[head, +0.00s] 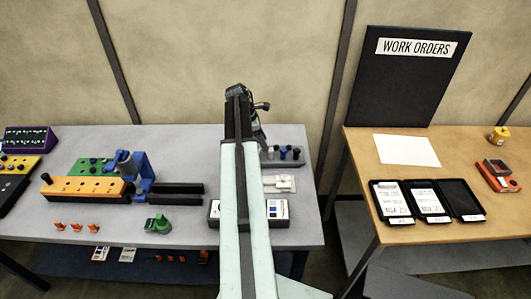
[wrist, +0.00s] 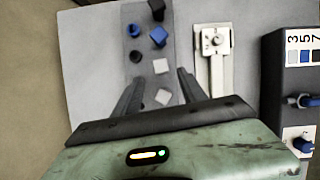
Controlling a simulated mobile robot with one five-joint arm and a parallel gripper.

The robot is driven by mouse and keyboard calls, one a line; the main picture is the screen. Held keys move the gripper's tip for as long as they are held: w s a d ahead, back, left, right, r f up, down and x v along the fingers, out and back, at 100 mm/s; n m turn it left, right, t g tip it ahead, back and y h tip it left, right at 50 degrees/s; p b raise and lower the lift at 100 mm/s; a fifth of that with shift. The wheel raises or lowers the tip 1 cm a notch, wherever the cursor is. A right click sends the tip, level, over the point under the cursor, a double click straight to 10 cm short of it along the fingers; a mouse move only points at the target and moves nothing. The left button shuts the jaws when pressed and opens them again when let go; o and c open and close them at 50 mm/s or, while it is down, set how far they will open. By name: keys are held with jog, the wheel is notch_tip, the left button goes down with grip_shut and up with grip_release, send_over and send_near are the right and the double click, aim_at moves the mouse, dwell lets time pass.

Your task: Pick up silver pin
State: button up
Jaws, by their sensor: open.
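A grey pin tray (wrist: 146,68) lies under my gripper in the wrist view, and part of it shows beside my arm in the head view (head: 285,163). It carries several pins with black, blue and pale heads. Two pale, silver-grey pins show between my fingers: one farther (wrist: 161,66) and one nearer my palm (wrist: 163,96). I cannot tell whether both are silver. My gripper (wrist: 160,76) is open and empty, its fingers on either side of the pale pins. Its height above them is unclear. In the head view my arm hides part of the tray.
A white clamp-like fixture (wrist: 214,75) stands just right of the tray. A dark box with numbered labels (wrist: 292,75) is farther right. An orange block (head: 85,188) and blue bracket (head: 140,175) stand left on the grey table (head: 190,233). A wooden desk (head: 470,240) is at the right.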

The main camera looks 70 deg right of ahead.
aim_at(271, 152)
jog(key=b+x, duration=0.2)
jog(key=shift+s+f+b, duration=0.1)
jog(key=shift+f+b, duration=0.2)
jog(key=shift+f, duration=0.1)
jog(key=shift+s+d, duration=0.1)
jog(key=shift+s, duration=0.05)
jog(key=b+x, duration=0.5)
jog(key=shift+f, duration=0.15)
grip_shut()
